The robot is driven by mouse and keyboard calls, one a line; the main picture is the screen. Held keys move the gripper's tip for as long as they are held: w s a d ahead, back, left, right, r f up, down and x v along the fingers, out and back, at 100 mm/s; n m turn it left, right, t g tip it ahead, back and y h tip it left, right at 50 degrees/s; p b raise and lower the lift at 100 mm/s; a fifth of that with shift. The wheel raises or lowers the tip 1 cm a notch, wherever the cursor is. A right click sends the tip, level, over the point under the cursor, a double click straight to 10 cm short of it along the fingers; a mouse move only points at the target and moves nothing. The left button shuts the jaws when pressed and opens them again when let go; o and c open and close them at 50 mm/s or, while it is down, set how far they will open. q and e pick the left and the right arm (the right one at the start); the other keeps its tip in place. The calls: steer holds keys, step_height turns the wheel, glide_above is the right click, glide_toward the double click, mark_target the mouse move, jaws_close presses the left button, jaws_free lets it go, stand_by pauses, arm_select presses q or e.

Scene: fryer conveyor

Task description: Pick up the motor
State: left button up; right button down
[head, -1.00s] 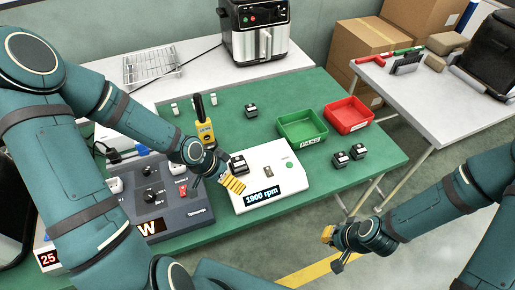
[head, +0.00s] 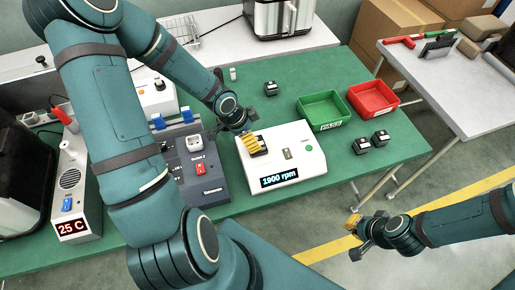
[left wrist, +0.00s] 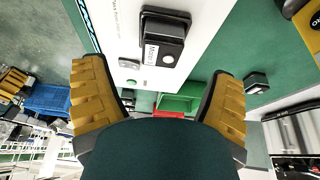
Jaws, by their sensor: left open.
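A dark motor (head: 259,150) with a pale label sits on the left part of the white tester (head: 310,165), whose display reads 1900 rpm. In the left wrist view the motor (left wrist: 163,38) lies beyond and between the fingertips, apart from them. My left gripper (head: 249,143) has yellow ribbed fingers, is open and empty, and partly hides the motor in the head view. Its spread fingers (left wrist: 158,88) also show in the left wrist view. My right gripper (head: 354,228) is off the table at the lower right; its opening is unclear.
More dark motors stand on the green table, one at the back (head: 270,88) and two at the right (head: 361,146). A green tray (head: 325,124) and a red tray (head: 395,104) stand behind the right pair. A grey control box (head: 207,190) is close left of the tester.

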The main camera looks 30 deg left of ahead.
arm_select(q)
steer(key=shift+b+x, duration=1.55)
steer(key=shift+x, duration=1.65)
steer(key=shift+a, duration=0.15)
steer(key=c, duration=1.4)
